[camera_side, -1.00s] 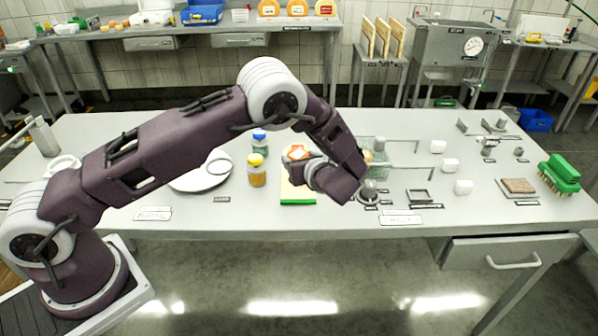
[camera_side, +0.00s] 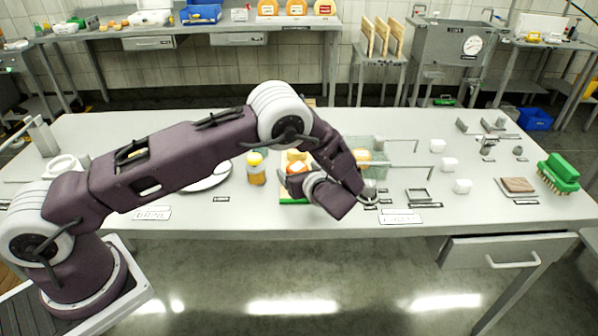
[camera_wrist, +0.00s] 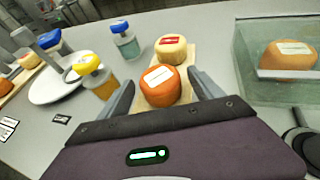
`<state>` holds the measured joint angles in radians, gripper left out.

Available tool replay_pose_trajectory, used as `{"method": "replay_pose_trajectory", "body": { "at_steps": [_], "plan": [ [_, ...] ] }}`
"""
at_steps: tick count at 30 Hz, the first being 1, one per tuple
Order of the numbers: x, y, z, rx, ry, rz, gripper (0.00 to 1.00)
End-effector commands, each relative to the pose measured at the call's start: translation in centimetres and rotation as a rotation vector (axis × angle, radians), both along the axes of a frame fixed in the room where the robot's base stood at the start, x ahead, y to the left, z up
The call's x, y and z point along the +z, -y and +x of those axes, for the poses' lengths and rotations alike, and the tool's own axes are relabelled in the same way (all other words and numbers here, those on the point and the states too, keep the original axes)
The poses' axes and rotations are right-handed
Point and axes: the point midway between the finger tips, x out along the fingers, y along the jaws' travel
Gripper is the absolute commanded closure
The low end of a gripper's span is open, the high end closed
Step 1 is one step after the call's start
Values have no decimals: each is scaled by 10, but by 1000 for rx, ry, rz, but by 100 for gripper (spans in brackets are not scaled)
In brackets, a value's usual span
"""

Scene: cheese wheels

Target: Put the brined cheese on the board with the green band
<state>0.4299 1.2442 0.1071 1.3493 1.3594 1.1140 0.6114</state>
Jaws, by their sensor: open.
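An orange cheese wheel with a white label (camera_wrist: 160,86) stands upright between my open fingers, apparently on a pale board (camera_wrist: 190,62). It also shows in the side view (camera_side: 297,168). My gripper (camera_wrist: 163,92) has a finger on each side of it, with small gaps. The board's green band (camera_side: 290,201) shows at its front edge in the side view. A yellow cheese with a red label (camera_wrist: 171,49) stands behind the orange one on the board. Another orange cheese with a white label (camera_wrist: 288,56) sits inside a clear tank (camera_wrist: 258,88). Whether the nearer wheel touches the board is hard to see.
A yellow-capped jar (camera_side: 256,170) and a white plate (camera_side: 208,178) are left of the board. A blue-capped jar (camera_wrist: 124,40) stands behind. White blocks (camera_side: 449,164) and a green brush (camera_side: 559,172) lie to the right.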

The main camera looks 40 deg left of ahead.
Motion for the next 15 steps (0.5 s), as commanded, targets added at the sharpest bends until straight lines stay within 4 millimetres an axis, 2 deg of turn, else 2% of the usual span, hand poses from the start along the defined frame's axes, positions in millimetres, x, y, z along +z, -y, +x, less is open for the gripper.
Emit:
{"method": "replay_pose_trajectory", "body": {
  "at_steps": [2, 12, 15],
  "plan": [
    [4, 8, -3, -2, 1, -2, 25],
    [38, 80, -40, -3, 1, -1, 25],
    [44, 92, -46, -1, 2, -1, 25]
  ]
}}
